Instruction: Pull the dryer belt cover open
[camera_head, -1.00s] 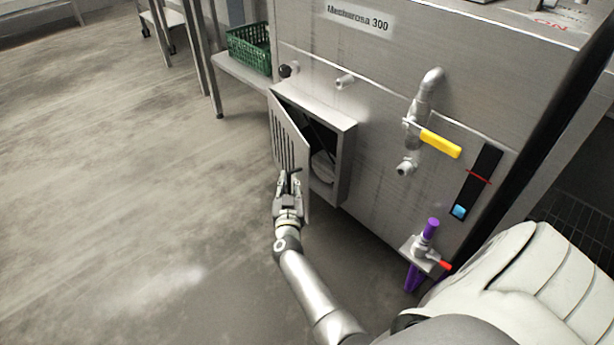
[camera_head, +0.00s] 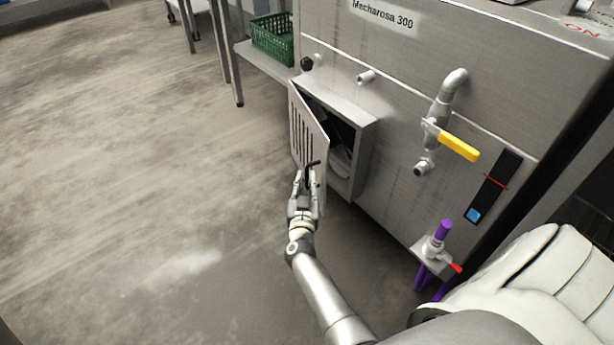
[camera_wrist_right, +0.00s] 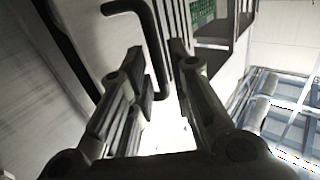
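The dryer belt cover (camera_head: 308,135) is a slotted metal door on the machine's lower front. It stands partly open, swung out from a box-like opening (camera_head: 365,150) with a dark inside and a pale rounded part. A black bent handle (camera_head: 311,165) sticks out from the cover near its free edge. My right gripper (camera_head: 306,180) is at this handle. In the right wrist view, the handle (camera_wrist_right: 153,45) lies between its two fingers (camera_wrist_right: 160,75), which stand apart with gaps visible; firm contact cannot be made out. My left gripper is not in view.
The steel machine (camera_head: 400,75) carries a yellow-handled valve (camera_head: 458,148), a pipe stub (camera_head: 366,77) and a black knob (camera_head: 307,64). A purple fitting with a red lever (camera_head: 443,232) stands low right. A green crate (camera_head: 273,40) sits behind. The floor at left is clear.

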